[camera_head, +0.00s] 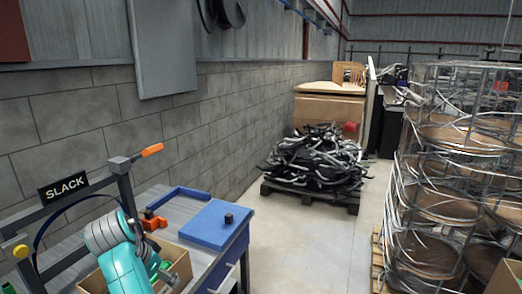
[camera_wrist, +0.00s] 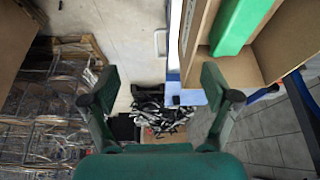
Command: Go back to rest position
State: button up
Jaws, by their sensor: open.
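My gripper (camera_wrist: 160,84) is open in the wrist view, its two dark green fingers spread wide apart with nothing between them. Beyond the fingers I see floor and, farther off, a black and grey pile. In the head view my teal arm shows at the bottom left, over the workbench area; I cannot make out the fingertips there. A cardboard box (camera_wrist: 264,70) with a long green part (camera_wrist: 238,24) in it is at the upper right of the wrist view, close to the right finger but apparently apart from it.
The bench holds a blue block (camera_head: 205,226) with a small black knob. A frame with a SLACK sign (camera_head: 63,187) and orange handle (camera_head: 152,150) stands left. A cable pile (camera_head: 315,158) lies on a pallet ahead. Caged reels (camera_head: 445,185) stand right. The floor (camera_head: 295,245) between is clear.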

jog(key=s+d+f+n+t+y, duration=0.1)
jog(key=d+f, duration=0.7)
jog(key=f, duration=0.4)
jog(key=s+d+f+n+t, duration=0.1)
jog(key=d+f, duration=0.6)
jog(key=f, duration=0.4)
jog(key=s+d+f+n+t+y, duration=0.2)
jog(key=s+d+f, duration=0.8)
jog(key=s+d, duration=0.4)
jog(key=s+d+r+t, duration=0.2)
jog(key=s+d, duration=0.4)
jog(key=s, duration=0.3)
jog(key=s+d+r+t, duration=0.15)
jog(key=s+d, duration=0.35)
jog(key=s, duration=0.5)
jog(key=s+d+r+t, duration=0.1)
jog(key=s+d+r, duration=0.1)
jog(key=s+r, duration=0.5)
jog(key=s+d+r+t+h, duration=0.1)
jog(key=s+d+r+t, duration=0.1)
jog(key=s+r, duration=0.5)
notch_tip(320, 180, up, 5)
jog(key=shift+f, duration=0.1)
